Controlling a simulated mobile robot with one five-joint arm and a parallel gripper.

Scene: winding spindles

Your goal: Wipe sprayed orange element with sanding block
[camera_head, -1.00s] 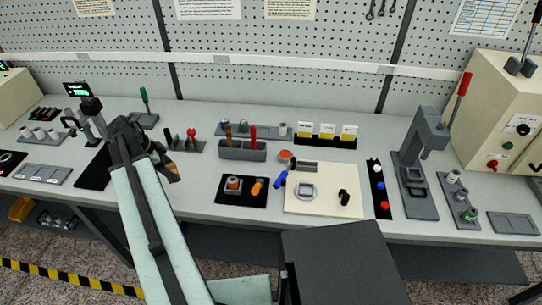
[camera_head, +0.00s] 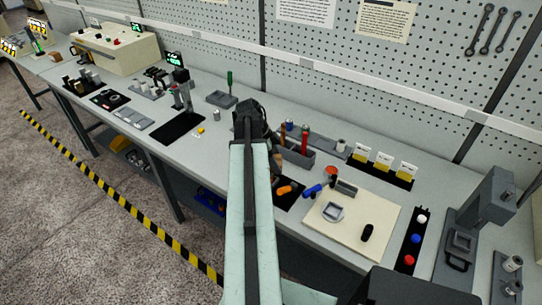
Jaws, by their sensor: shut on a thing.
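My gripper (camera_head: 277,168) is at the end of my raised arm, above the bench and mostly hidden behind the arm and wrist. It is shut on a small tan-brown piece, seemingly the sanding block, whose edge shows just right of the arm. The black mat (camera_head: 292,203) lies right of my arm, partly covered by it. An orange cylinder (camera_head: 286,190) lies at the mat's right side, beside a blue cylinder (camera_head: 312,190).
A cream board (camera_head: 375,215) with a grey square frame and a black piece lies right of the mat. A grey tool holder (camera_head: 297,157) stands behind the mat. A press (camera_head: 485,210) stands at the right. A small yellow thing (camera_head: 201,130) lies left of my arm.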

